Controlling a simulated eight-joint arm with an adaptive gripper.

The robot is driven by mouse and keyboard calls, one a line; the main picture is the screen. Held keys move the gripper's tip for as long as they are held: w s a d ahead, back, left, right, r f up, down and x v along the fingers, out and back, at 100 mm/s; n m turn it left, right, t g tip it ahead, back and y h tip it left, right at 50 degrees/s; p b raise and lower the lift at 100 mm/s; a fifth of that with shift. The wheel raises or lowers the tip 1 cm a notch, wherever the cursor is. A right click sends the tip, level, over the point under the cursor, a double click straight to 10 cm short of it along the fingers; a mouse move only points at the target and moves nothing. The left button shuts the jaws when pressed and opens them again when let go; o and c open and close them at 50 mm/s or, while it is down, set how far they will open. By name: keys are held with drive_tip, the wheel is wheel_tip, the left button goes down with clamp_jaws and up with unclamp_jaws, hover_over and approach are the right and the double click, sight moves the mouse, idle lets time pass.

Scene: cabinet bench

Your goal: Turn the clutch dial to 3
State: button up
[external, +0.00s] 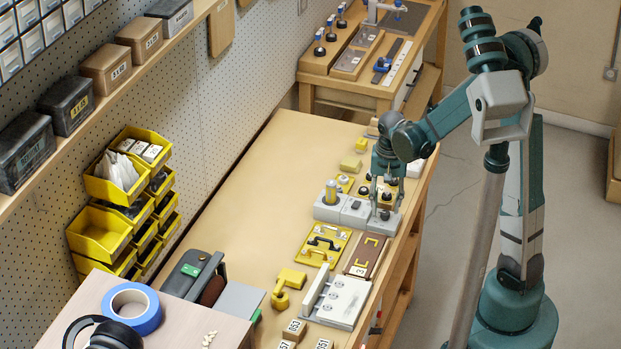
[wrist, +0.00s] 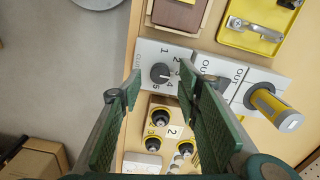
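The clutch dial (wrist: 160,73) is a dark round knob on a pale grey panel (wrist: 148,50), with numbers printed around its right side. I can read 1, 2, 4 and 5; the spot between 2 and 4 is partly hidden by a finger. The dial's exact setting is too small to tell. My gripper (wrist: 160,79) is open, its green-padded fingers apart on either side of the dial in the wrist view. Contact cannot be told. In the external view my gripper (external: 384,192) points down over the right end of the grey panel (external: 350,217).
Left of the dial in the external view stands a yellow cylindrical handle (external: 331,190). A yellow plate with handles (external: 322,246) and a brown board (external: 366,255) lie in front. A wooden block with black knobs (wrist: 165,125) sits close by.

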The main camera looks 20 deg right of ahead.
sight(386, 213)
wheel_tip(386, 213, up, 10)
drive_tip(key=shift+f, duration=0.15)
idle(0.5)
idle(0.4)
drive_tip(key=s+d+r+n+t, duration=0.6)
drive_tip(key=s+d+r, duration=0.5)
drive_tip(key=s, duration=0.3)
drive_tip(key=shift+s+d+r+n+t, duration=0.2)
drive_tip(key=shift+n+t, duration=0.2)
drive_tip(key=shift+t, duration=0.2)
idle(0.6)
idle(2.9)
